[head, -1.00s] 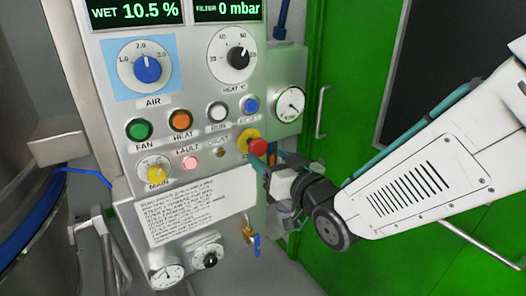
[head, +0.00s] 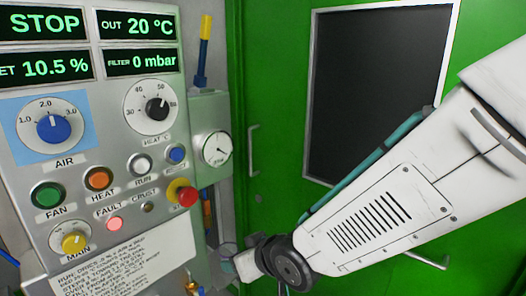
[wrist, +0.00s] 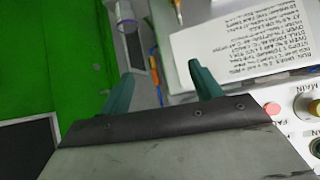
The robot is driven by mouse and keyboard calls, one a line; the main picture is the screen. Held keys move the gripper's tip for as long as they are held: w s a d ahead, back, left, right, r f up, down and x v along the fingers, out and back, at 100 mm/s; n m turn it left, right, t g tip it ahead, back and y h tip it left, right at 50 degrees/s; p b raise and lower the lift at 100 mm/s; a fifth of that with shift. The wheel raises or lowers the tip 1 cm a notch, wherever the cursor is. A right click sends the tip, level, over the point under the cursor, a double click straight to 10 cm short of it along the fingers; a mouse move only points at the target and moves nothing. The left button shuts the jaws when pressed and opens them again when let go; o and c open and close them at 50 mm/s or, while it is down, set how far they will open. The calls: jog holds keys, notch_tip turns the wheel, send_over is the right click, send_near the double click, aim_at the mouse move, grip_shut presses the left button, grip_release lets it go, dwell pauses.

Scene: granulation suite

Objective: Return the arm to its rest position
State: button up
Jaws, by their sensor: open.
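My gripper (wrist: 161,82) shows in the wrist view as two teal fingers standing apart, with nothing between them. In the head view my white arm reaches in from the right and its dark wrist joint is low, in front of the green door. The fingers cannot be made out there. The grey control panel (head: 115,192) is left of the wrist. Its red stop button on a yellow collar (head: 182,192) is above and left of the wrist, apart from it. The STOP display (head: 41,24) is lit green and the fault lamp (head: 114,224) glows pink.
A round gauge (head: 216,148) sits on the panel's side box, right of the buttons. The green door (head: 268,100) has a dark window (head: 375,90) and handles. An instruction plate (wrist: 240,50) is close beyond the fingers in the wrist view. Open space lies before the door.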

jog(key=s+d+r+m+g+h, duration=0.1)
jog(key=s+d+g+h, duration=0.15)
jog(key=d, duration=0.55)
jog(key=s+d+r+m+g+h, duration=0.1)
jog(key=s+d+m+g+h, duration=0.2)
jog(key=d, duration=0.6)
jog(key=s+d+r+m, duration=0.2)
jog(key=s+d+r, duration=0.2)
jog(key=s+d, duration=0.2)
jog(key=s+d+r+m+h, duration=0.1)
jog(key=s+d+r, duration=0.4)
jog(key=s+d, duration=0.2)
jog(key=shift+s+d+m+g, duration=0.25)
jog(key=shift+d+m+g, duration=0.15)
jog(key=shift+d, duration=0.45)
jog(key=shift+r, duration=0.1)
